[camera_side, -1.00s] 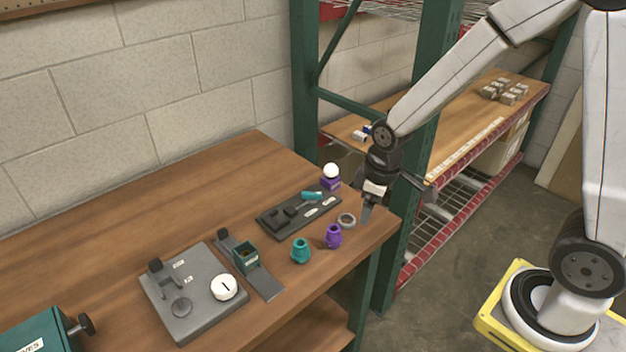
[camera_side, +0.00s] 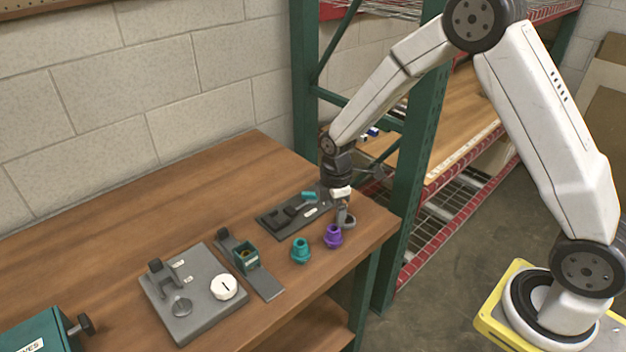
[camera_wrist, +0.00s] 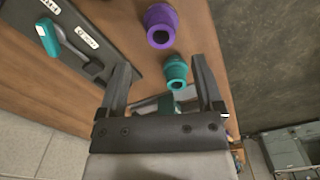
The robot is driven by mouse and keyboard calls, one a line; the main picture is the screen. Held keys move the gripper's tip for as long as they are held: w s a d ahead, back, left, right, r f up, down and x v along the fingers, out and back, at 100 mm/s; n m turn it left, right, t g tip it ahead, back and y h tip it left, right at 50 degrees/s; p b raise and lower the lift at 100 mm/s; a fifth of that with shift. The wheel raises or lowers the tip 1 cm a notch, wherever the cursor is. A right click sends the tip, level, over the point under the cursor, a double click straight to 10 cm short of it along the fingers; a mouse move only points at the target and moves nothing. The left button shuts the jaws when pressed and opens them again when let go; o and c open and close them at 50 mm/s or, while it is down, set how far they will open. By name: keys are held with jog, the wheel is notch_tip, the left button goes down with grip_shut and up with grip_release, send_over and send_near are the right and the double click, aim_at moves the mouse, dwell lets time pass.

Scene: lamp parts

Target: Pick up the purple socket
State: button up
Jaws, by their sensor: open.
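The purple socket (camera_side: 333,237) stands upright on the wooden table near its right front edge. In the wrist view the purple socket (camera_wrist: 160,26) is at the top, beyond my fingertips, with its dark opening showing. My gripper (camera_side: 343,207) is above the table, just behind and slightly right of the socket, apart from it. In the wrist view my gripper (camera_wrist: 161,64) has its two fingers spread wide with nothing held between them.
A teal socket (camera_side: 300,251) stands just left of the purple one. A dark tray (camera_side: 280,222) with a teal-handled tool lies behind. A grey fixture plate (camera_side: 190,300) is at left. The table edge is close by.

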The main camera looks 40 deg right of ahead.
aim_at(334, 229)
jog(key=shift+f, duration=1.05)
jog(key=shift+f, duration=2.6)
jog(key=shift+s, duration=0.1)
grip_shut()
jog(key=shift+r, duration=0.25)
